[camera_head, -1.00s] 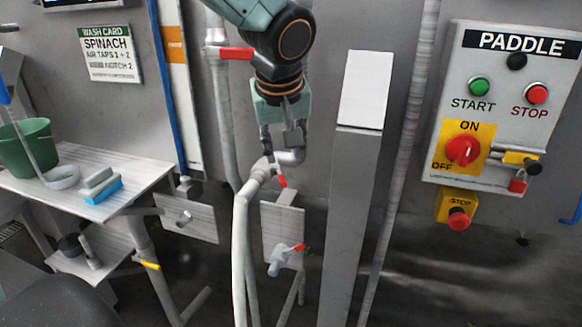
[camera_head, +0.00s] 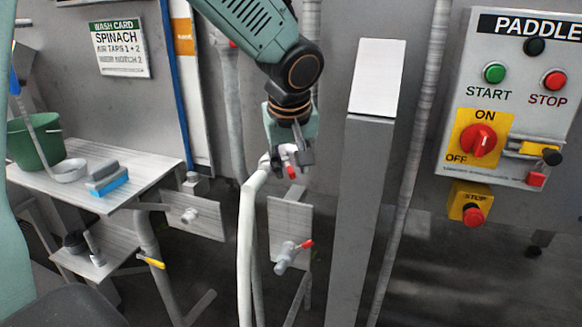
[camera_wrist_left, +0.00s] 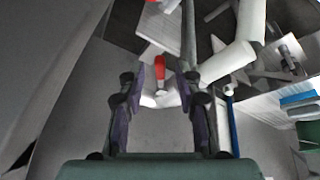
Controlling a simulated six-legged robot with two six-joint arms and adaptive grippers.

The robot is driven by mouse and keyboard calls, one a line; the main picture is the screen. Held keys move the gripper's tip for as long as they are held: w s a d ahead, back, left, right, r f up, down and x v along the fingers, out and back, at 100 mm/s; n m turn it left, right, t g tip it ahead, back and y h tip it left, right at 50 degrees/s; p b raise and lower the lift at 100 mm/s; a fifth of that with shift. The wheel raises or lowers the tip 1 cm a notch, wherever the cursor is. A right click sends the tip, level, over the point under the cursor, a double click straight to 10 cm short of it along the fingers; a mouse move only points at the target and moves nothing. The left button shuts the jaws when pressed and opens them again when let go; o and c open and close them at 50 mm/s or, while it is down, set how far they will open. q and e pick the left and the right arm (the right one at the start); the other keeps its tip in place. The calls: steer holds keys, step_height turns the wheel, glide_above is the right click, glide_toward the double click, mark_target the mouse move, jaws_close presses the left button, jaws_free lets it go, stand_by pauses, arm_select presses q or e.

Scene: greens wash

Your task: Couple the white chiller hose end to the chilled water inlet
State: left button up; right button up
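The white hose (camera_head: 246,250) rises from the floor and bends at its top into a pale end fitting (camera_head: 266,162) with a red lever (camera_head: 291,172). My left gripper (camera_head: 290,160) is at this hose end, pointing down. In the left wrist view its two fingers (camera_wrist_left: 164,85) are apart, with the red lever (camera_wrist_left: 160,66) and a pale part of the fitting (camera_wrist_left: 162,99) between them. I cannot tell whether they touch it. A grey stub with a red handle (camera_head: 287,256) sits on a plate below; no label shows that it is the chilled water inlet. My right gripper is not in view.
A grey post (camera_head: 364,200) stands just right of the hose. The paddle control box (camera_head: 505,110) is at the right. A bench (camera_head: 140,175) with a green bucket (camera_head: 36,142) is at the left. Another plate with a stub (camera_head: 189,216) is beside the bench.

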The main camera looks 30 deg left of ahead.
arm_select(q)
steer(key=shift+w+a+f, duration=0.15)
steer(key=shift+f, duration=0.1)
jaws_close()
stand_by(0.3)
